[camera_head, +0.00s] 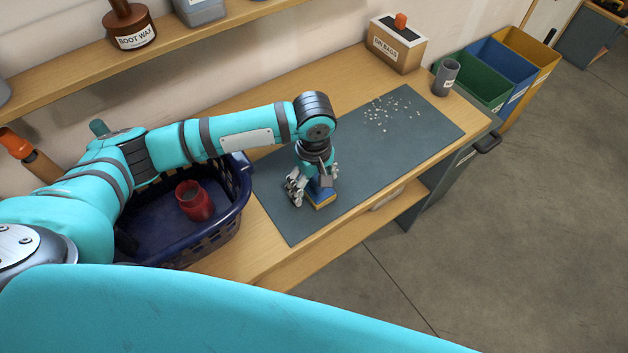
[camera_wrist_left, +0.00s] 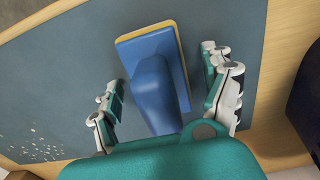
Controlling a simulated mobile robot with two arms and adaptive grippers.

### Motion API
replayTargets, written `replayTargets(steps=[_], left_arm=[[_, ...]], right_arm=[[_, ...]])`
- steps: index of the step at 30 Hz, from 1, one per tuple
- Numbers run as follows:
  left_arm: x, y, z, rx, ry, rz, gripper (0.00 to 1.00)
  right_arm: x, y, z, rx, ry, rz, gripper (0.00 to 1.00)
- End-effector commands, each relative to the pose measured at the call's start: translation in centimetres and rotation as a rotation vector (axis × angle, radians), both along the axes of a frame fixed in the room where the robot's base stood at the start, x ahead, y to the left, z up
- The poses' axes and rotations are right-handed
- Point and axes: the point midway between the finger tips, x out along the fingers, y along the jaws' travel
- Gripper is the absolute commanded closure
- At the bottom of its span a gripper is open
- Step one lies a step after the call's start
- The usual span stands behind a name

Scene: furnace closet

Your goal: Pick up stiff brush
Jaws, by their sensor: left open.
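The stiff brush (camera_head: 322,197) has a blue body with a yellow edge and lies on the dark grey mat (camera_head: 414,133) on the workbench. My left gripper (camera_head: 309,188) points down at it and partly hides it in the head view. In the left wrist view the brush (camera_wrist_left: 152,80) shows its raised blue handle between the two open fingers of my left gripper (camera_wrist_left: 165,88). There is a gap on each side of the brush. I cannot tell how far above it the fingertips are. My right gripper is not in view.
A dark blue basket (camera_head: 232,212) holding a red jar (camera_head: 194,201) stands left of the mat. Small pale crumbs (camera_head: 392,115) lie on the mat's far part. A bin bags box (camera_head: 396,45) and a grey cup (camera_head: 446,77) stand at the back. A shelf (camera_head: 160,48) runs above.

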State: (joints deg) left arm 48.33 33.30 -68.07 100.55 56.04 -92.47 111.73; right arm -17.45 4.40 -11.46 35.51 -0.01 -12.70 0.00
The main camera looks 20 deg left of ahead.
Motion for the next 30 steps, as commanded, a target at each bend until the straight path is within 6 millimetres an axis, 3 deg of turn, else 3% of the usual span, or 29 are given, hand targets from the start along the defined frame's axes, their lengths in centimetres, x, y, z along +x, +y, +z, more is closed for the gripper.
replayTargets(steps=[5,19,30], left_arm=[[0.01,-0.02,0.01,0.0,0.0,0.0,0.2],[0.01,-0.02,0.06,0.0,0.0,0.0,0.81],[0.02,-0.03,0.5,-0.001,0.001,0.0,0.82]], right_arm=[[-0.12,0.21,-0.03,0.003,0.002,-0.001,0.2],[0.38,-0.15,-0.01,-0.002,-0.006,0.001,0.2],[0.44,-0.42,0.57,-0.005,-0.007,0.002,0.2]])
